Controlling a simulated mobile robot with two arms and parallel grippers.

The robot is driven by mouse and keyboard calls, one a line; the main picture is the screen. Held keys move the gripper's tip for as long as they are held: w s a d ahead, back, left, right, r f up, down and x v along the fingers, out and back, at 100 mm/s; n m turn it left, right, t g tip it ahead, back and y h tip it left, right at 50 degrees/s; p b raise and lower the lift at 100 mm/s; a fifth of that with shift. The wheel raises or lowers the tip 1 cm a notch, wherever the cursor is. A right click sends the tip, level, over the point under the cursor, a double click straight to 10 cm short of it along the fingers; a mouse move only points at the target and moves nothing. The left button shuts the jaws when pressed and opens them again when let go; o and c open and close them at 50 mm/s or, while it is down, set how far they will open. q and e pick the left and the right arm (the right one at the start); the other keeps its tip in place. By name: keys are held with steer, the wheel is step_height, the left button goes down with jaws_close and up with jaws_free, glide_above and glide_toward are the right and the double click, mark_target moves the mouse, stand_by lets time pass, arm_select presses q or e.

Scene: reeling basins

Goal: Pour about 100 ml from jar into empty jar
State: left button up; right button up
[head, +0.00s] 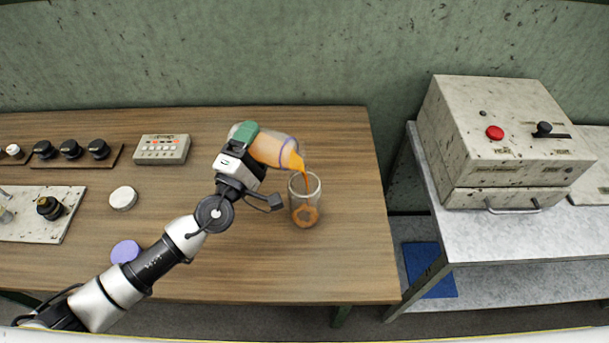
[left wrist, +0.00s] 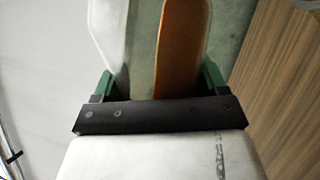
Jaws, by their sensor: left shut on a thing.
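A clear jar (head: 272,149) with orange liquid is tilted far over, its mouth pointing right and down. My left gripper (head: 246,135) is shut on this jar and holds it above the table. An orange stream runs from its mouth into a second clear jar (head: 306,193), which stands upright on the table. Orange liquid shows in the bottom of the second jar. In the left wrist view, the held jar (left wrist: 183,45) sits between the green fingertips, with an orange band of liquid along it. My right gripper is not in view.
The wooden table (head: 345,260) is clear right of the standing jar. A white disc (head: 123,198), a purple disc (head: 125,251) and a grey button box (head: 162,149) lie to the left. A grey machine (head: 510,140) stands on a separate right-hand table.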

mark_target(255, 151)
arm_select(q)
steer(key=shift+w+a+r, duration=0.15)
steer(key=shift+w+a, duration=0.05)
steer(key=shift+a, duration=0.1)
steer(key=shift+d+r+m+h+p, duration=0.15)
steer(key=shift+r+m+p, duration=0.2)
steer(key=shift+m, duration=0.2)
steer(key=shift+a+r+m+h+p, duration=0.15)
steer(key=shift+r+m+p, duration=0.15)
steer(key=shift+m, duration=0.25)
stand_by(1.6)
steer(key=shift+d+f, duration=0.1)
steer(key=shift+f, duration=0.25)
steer(key=f+n+b, duration=0.1)
steer(key=n+b, duration=0.1)
steer(key=a+f+n+y+b, duration=0.1)
steer(key=f+n+b, duration=0.1)
steer(key=shift+w, duration=0.15)
steer(key=shift+d+f+n+y, duration=0.15)
steer(key=shift+n+y, duration=0.25)
steer(key=shift+n, duration=0.4)
steer(key=shift+f+n, duration=0.3)
steer(key=shift+d+r+n+y+p, duration=0.1)
steer(key=shift+r+n+y+p, duration=0.15)
steer(key=shift+n+p, duration=0.25)
steer(key=shift+f, duration=0.15)
